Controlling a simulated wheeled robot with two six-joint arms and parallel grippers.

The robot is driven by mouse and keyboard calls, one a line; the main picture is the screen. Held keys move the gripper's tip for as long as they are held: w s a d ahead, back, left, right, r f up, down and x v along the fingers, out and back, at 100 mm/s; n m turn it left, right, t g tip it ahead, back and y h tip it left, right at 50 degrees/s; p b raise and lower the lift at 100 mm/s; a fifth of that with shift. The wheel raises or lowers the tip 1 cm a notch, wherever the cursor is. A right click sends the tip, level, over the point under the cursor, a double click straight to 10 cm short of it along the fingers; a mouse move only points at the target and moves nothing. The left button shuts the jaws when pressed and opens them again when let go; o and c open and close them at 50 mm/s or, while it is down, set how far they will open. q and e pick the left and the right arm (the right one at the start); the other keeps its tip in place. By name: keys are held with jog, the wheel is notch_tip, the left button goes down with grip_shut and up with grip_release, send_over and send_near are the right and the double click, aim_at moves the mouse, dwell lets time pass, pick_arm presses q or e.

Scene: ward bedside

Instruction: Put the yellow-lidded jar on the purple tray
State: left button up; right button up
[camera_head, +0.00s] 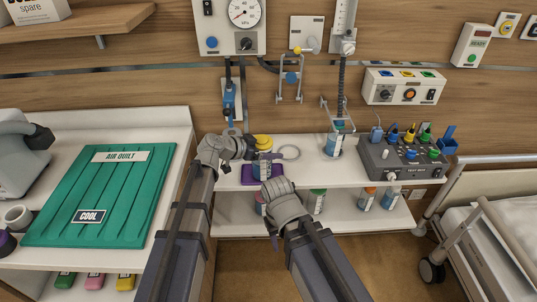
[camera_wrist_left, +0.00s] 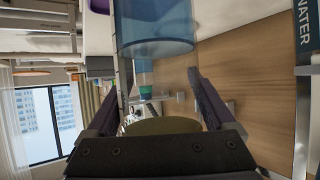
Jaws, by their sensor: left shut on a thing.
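The yellow-lidded jar (camera_head: 263,142) is at the middle of the head view, in front of the wall fittings. My left gripper (camera_head: 250,148) is at the jar's left side and is shut on it. In the left wrist view the dull yellow lid (camera_wrist_left: 162,126) shows between the fingers (camera_wrist_left: 208,100). The purple tray (camera_head: 248,180) lies on the white shelf, directly below or behind the jar in the picture; I cannot tell whether they touch. My right gripper (camera_head: 273,238) is lower, in front of the shelf. Its fingers are mostly hidden by its own wrist.
A grey test unit (camera_head: 400,160) stands at the shelf's right end. A clear blue-based container (camera_head: 334,144) is right of the tray. A bed rail (camera_head: 470,190) is at right.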

pick_arm(q)
jog(key=o, duration=1.5)
jog(key=shift+o, duration=0.2)
jog(key=shift+s+a+r+p, duration=0.2)
jog(key=shift+r+p, duration=0.1)
jog(key=p+v, duration=0.5)
jog(key=v, duration=0.6)
jog(key=shift+a, duration=0.2)
